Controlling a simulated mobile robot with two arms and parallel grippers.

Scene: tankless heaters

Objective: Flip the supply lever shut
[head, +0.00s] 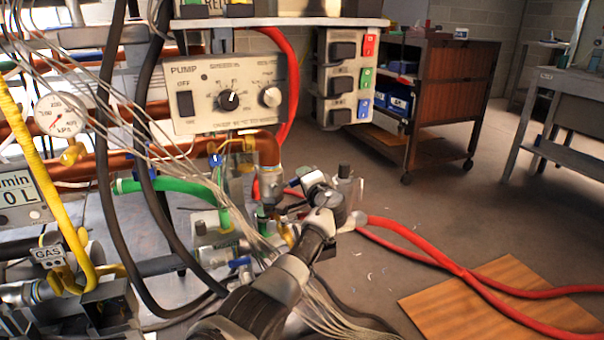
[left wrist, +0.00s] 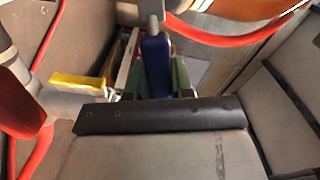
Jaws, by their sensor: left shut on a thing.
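A blue lever (left wrist: 155,62) stands between the finger pads of my left gripper (left wrist: 157,75) in the left wrist view; the gripper is shut on it. The lever hangs from a pale metal stem at the top of that view. In the head view my left arm comes up from the bottom, and its gripper (head: 318,197) is at the valve fittings below the pump box. A bit of blue (head: 293,182) shows beside it there, but the grip itself is small and partly hidden. No label shows that names the supply lever. My right gripper is not in view.
A yellow handle (left wrist: 80,82) sits left of the gripper in the left wrist view. The pump box (head: 228,93), a gauge (head: 60,115), dark hoses and loose wires crowd the left.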

